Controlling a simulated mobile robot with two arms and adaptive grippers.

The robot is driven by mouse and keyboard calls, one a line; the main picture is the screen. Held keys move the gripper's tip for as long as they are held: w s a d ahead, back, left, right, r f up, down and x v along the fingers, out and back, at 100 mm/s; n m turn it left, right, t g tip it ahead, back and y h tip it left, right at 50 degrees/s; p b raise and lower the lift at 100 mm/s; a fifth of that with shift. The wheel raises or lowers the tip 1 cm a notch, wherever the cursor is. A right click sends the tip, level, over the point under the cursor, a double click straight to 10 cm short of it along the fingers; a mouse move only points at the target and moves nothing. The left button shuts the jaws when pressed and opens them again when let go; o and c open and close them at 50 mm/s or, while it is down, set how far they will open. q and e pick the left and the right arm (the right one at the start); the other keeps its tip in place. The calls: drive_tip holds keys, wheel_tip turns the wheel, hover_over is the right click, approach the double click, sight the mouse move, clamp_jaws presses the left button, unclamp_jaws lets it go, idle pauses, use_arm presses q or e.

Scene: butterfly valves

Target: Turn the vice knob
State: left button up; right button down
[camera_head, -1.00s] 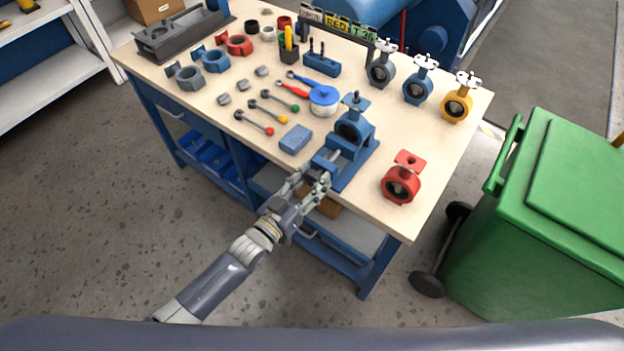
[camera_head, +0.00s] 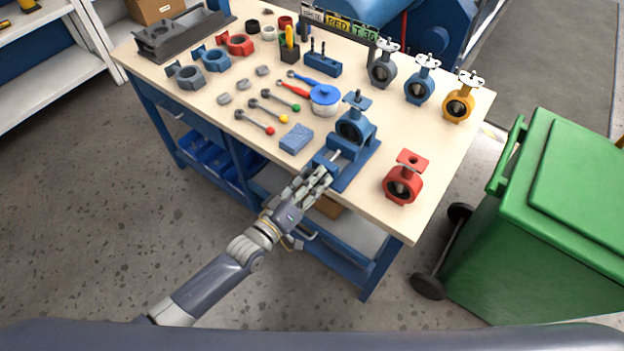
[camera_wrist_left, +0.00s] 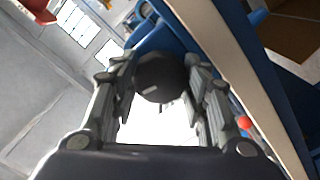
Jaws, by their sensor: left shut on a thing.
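The blue vice (camera_head: 352,166) stands at the front edge of the workbench and holds a blue butterfly valve (camera_head: 354,126) upright in its jaws. My left gripper (camera_head: 314,181) is at the vice's front end, its fingers closed in there. In the left wrist view the dark round vice knob (camera_wrist_left: 161,78) sits between the two grey fingers, which are shut on it. In the head view the knob is hidden by the fingers. My right gripper is not in view.
A green bin (camera_head: 555,215) stands to the right.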

use_arm(q)
drive_tip(key=shift+f, duration=0.1)
drive_tip(key=o, duration=1.1)
drive_tip(key=v, duration=1.2)
